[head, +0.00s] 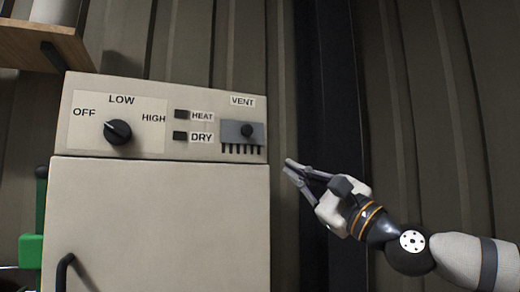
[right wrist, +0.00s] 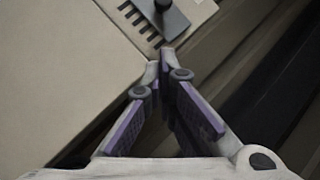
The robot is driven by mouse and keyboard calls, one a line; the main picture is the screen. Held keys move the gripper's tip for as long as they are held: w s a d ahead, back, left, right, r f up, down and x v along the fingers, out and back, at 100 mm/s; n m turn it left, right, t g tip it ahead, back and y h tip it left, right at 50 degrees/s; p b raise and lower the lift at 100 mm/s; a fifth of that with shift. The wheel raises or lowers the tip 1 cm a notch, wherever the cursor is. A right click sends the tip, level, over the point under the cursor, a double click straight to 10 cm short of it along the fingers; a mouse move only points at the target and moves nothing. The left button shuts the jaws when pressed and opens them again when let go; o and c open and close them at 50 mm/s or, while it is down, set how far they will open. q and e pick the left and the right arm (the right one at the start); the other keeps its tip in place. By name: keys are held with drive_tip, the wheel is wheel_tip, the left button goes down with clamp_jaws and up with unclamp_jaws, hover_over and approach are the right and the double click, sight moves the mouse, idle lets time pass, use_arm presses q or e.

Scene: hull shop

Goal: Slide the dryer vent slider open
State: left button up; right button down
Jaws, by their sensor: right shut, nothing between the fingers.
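The vent slider (head: 247,130) is a dark round knob on a grey plate under the VENT label (head: 242,101), at the right end of the dryer's panel. Dark vent slots (head: 240,149) show below the plate. In the right wrist view the knob (right wrist: 163,5) is at the top edge, partly cut off, with slots (right wrist: 140,22) beside it. My right gripper (head: 289,167) is shut and empty, to the right of and below the slider, apart from the knob. In the right wrist view its fingertips (right wrist: 160,66) meet just below the slots. My left gripper is not in view.
The panel also has a dial (head: 117,131) and HEAT and DRY indicators (head: 181,125). A dark door handle (head: 64,270) is at lower left. A wooden shelf (head: 40,45) hangs at upper left. A green object (head: 31,250) stands left of the dryer. A corrugated wall is behind.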

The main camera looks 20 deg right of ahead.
sight(249, 140)
drive_tip(key=w+a+r, duration=0.1)
drive_tip(key=r, duration=0.1)
drive_tip(key=w+a+r+p, duration=0.1)
drive_tip(key=w, duration=0.1)
drive_tip(key=w+a+r, duration=0.1)
drive_tip(key=a+r, duration=0.1)
drive_tip(key=shift+w+r+p, duration=0.25)
drive_tip(key=shift+r+p, duration=0.05)
drive_tip(key=shift+p, duration=0.05)
drive_tip(key=shift+a+r, duration=0.1)
drive_tip(key=shift+a, duration=0.2)
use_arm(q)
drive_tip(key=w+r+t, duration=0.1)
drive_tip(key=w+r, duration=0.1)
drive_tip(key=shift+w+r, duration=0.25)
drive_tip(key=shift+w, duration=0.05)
use_arm(e)
drive_tip(key=shift+w+a+f, duration=0.1)
drive_tip(key=shift+w+f, duration=0.1)
drive_tip(key=shift+w, duration=0.1)
